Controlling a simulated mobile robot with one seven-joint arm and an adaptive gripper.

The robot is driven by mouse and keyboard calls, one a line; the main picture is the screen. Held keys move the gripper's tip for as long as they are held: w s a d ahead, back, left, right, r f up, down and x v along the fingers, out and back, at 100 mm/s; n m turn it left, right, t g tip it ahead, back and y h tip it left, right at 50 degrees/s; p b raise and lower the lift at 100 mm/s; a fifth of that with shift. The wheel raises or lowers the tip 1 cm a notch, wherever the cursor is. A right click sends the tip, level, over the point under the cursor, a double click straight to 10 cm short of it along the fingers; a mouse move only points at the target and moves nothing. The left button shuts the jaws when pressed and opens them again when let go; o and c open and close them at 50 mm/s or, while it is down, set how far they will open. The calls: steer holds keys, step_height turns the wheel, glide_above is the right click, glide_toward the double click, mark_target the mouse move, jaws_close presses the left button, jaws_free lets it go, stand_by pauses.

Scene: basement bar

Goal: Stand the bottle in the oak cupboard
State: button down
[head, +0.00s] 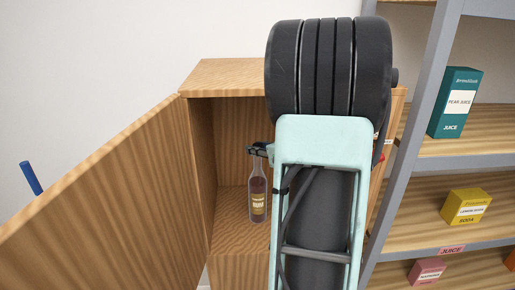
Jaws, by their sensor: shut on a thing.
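The oak cupboard (228,75) stands ahead with its door (110,185) swung open to the left. The bottle (258,196), clear with dark brown liquid and a label reading rum, is upright inside the cupboard's opening, low over the cupboard floor (230,236). My gripper (258,150) is shut on the bottle's neck. I cannot tell whether the bottle's base touches the floor. My arm hides the right part of the cupboard and most of my gripper.
A grey-framed shelf unit (412,130) stands close on the right, holding a teal juice carton (454,103), a yellow soda box (466,207) and a pink box (427,271). A blue rod end (31,178) shows at the far left, behind the open door.

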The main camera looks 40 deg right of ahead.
stand_by(0.3)
steer(key=c, duration=1.7)
jaws_free()
steer(key=shift+f, duration=0.1)
steer(key=b+v, duration=0.1)
steer(key=v, duration=1.1)
